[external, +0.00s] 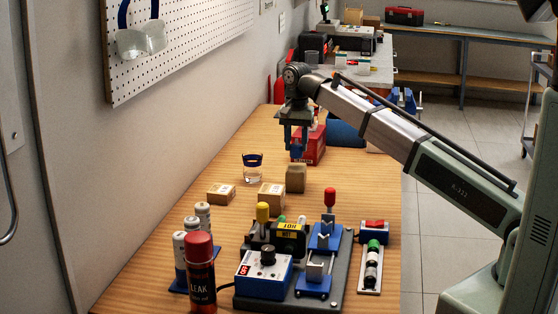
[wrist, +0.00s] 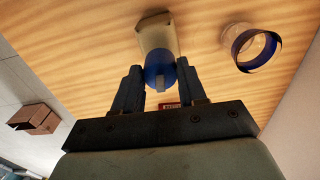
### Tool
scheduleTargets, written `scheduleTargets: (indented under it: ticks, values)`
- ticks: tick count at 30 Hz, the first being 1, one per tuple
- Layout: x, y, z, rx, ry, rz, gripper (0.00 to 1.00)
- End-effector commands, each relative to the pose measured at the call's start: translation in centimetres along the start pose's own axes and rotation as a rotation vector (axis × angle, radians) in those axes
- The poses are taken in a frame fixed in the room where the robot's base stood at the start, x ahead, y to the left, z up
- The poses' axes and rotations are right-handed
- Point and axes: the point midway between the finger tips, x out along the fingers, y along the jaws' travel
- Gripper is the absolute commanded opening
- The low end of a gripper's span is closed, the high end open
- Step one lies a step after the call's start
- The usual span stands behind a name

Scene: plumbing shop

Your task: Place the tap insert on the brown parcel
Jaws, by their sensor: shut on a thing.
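The tap insert (wrist: 160,72) is a blue round piece with a short grey stem, held between the fingers of my gripper (wrist: 160,98). In the external view my gripper (external: 297,148) points down above the table, with blue showing at the fingers. The brown parcel (external: 296,178) is a small plain block on the table, below and slightly nearer the camera than my gripper. In the wrist view the pale block just beyond the insert appears to be this parcel (wrist: 154,38), partly covered by the insert. The insert looks raised above the table.
A blue-rimmed glass (external: 253,168) stands left of the parcel. Two small cartons (external: 221,194) (external: 270,197) lie nearer the camera. A red box (external: 314,148) stands behind my gripper. Valve fixtures, a control box (external: 263,273) and a red-capped can (external: 201,280) crowd the front.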

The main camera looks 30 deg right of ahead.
Motion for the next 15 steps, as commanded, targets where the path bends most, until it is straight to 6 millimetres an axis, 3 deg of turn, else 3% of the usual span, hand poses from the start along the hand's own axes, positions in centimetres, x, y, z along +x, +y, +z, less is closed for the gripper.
scheduleTargets:
  ticks: [7,15]
  values:
    - [2.9,0.1,0.1,0.0,-0.001,0.001,0.11]
    - [3.1,0.0,0.0,0.001,0.0,0.001,0.11]
